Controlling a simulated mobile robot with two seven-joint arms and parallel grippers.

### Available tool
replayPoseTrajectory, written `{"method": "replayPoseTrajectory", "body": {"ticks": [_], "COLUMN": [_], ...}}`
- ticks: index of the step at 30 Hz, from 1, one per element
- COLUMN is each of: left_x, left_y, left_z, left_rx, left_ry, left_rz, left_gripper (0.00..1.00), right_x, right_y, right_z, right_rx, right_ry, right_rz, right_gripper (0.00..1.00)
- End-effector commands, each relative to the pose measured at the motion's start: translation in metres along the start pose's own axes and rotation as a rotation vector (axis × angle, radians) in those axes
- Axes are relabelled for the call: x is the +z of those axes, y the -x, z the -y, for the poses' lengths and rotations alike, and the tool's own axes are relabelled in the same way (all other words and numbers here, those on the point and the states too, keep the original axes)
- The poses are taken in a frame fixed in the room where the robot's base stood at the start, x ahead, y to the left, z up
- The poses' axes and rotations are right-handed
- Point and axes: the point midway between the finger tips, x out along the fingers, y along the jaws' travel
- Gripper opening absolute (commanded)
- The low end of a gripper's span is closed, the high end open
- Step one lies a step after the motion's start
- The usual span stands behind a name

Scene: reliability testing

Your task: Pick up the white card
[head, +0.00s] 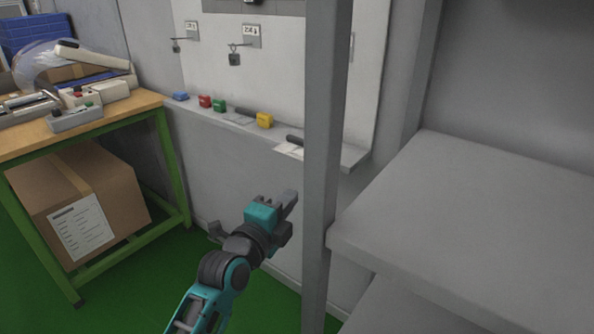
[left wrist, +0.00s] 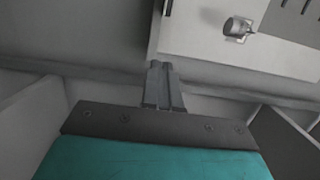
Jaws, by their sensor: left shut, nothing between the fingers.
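A flat white card (head: 287,151) lies on the narrow grey ledge under the white wall board, near the ledge's right end. A dark item lies at its upper edge and partly covers it. My left gripper (head: 290,198) is below and in front of the ledge, apart from the card. Its fingers are closed together and empty; they also show in the left wrist view (left wrist: 160,68). I cannot make out the card in the left wrist view. My right gripper is not in view.
A grey upright post (head: 322,160) stands just right of my left gripper, with grey shelves (head: 480,210) beyond it. A yellow block (head: 264,120) and other coloured items sit along the ledge. A green-framed workbench (head: 150,99) stands left, with a cardboard box (head: 80,195) beneath.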

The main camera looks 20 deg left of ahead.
Motion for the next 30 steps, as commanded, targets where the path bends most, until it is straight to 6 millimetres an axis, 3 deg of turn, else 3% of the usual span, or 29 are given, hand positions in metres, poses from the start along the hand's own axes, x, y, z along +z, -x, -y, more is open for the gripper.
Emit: {"method": "replayPoseTrajectory", "body": {"ticks": [15, 21, 30], "left_x": [0.004, 0.023, 0.029], "left_y": [-0.094, -0.111, -0.117], "left_z": [-0.001, 0.000, 0.002], "left_rx": [-0.004, -0.004, -0.004], "left_ry": [0.006, 0.006, 0.006], "left_rz": [0.002, 0.001, 0.001], "left_gripper": [0.00, 0.00, 0.00], "right_x": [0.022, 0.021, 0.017], "right_y": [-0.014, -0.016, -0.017], "right_z": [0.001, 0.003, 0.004], "right_rx": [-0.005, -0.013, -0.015], "right_ry": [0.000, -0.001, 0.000], "right_rz": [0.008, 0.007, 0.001], "right_gripper": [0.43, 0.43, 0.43]}}
